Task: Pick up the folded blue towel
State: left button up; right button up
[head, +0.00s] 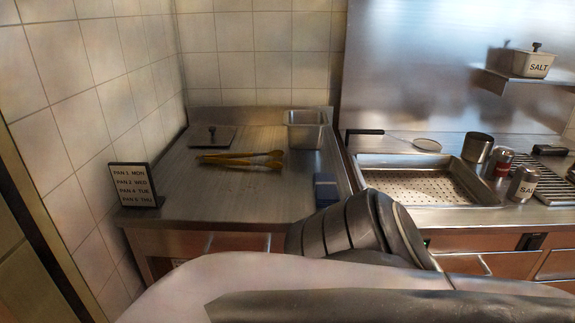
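The folded blue towel (326,188) lies on the right side of the steel counter, near its front edge. It is small and dark blue, and my dark arm link covers the space just in front of it. Part of my own arm crosses the bottom of the view from the right and hides the front of the counter there. Neither gripper's fingers show in the head view, so I cannot see how close they are to the towel.
Tongs (240,159), a flat lid (207,137), a metal pan (306,130) and a lettered sign (133,185) stand on the steel counter (240,200). To the right are a perforated basin (420,188), a strainer (427,145) and shakers (524,184). The counter's middle front is clear.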

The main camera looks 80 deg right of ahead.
aim_at(326, 193)
jog(key=z, duration=2.8)
